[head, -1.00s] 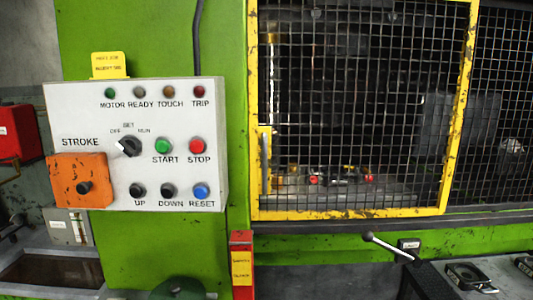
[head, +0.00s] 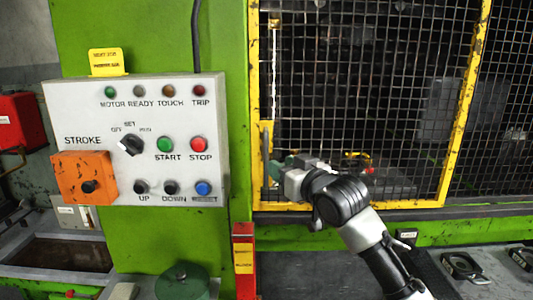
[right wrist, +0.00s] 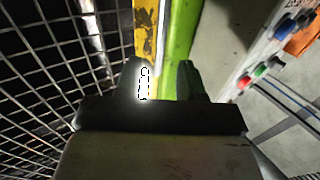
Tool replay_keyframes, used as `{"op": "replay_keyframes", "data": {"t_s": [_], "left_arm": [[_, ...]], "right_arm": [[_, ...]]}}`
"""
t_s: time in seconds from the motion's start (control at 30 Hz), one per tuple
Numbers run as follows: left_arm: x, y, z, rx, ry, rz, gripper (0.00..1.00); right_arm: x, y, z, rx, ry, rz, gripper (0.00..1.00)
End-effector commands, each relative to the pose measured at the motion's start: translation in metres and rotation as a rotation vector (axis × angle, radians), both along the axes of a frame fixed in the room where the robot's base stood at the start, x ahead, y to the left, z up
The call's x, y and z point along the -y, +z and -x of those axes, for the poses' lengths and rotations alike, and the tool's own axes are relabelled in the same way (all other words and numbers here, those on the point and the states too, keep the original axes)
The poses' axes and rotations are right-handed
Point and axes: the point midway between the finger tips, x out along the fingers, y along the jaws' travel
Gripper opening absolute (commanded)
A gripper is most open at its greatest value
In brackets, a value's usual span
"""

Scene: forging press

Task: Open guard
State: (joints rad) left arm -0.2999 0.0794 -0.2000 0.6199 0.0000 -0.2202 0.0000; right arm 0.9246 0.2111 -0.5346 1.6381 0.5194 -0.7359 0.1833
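The guard (head: 448,165) is a yellow-framed black mesh door in the head view, closed across the press opening. Its upright grey handle (head: 265,150) is on the left side of the frame. My right gripper (head: 279,170) is at the lower part of this handle, and its arm comes up from the lower right. In the right wrist view the two fingers (right wrist: 165,82) stand apart, with the yellow frame and green post beyond the gap. I cannot tell whether they touch the handle. My left gripper is not in view.
A control panel (head: 75,110) with buttons and a selector knob is on the green press column (head: 150,240) left of the guard. A red post (head: 244,280) with a yellow label stands below the guard's left corner. A dark bench surface lies in front.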

Motion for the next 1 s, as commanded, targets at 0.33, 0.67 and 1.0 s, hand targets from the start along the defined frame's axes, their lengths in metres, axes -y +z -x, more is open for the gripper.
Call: {"op": "replay_keyframes", "data": {"t_s": [0.33, 0.67, 1.0], "left_arm": [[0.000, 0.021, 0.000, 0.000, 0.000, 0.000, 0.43], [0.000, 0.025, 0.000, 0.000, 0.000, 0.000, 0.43], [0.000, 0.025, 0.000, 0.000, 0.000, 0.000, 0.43]], "right_arm": [[-0.030, 0.002, -0.045, -0.002, -0.001, 0.001, 0.38], [-0.039, 0.000, -0.058, 0.001, -0.001, 0.001, 0.38], [-0.039, 0.000, -0.059, 0.001, -0.001, 0.001, 0.22]]}}
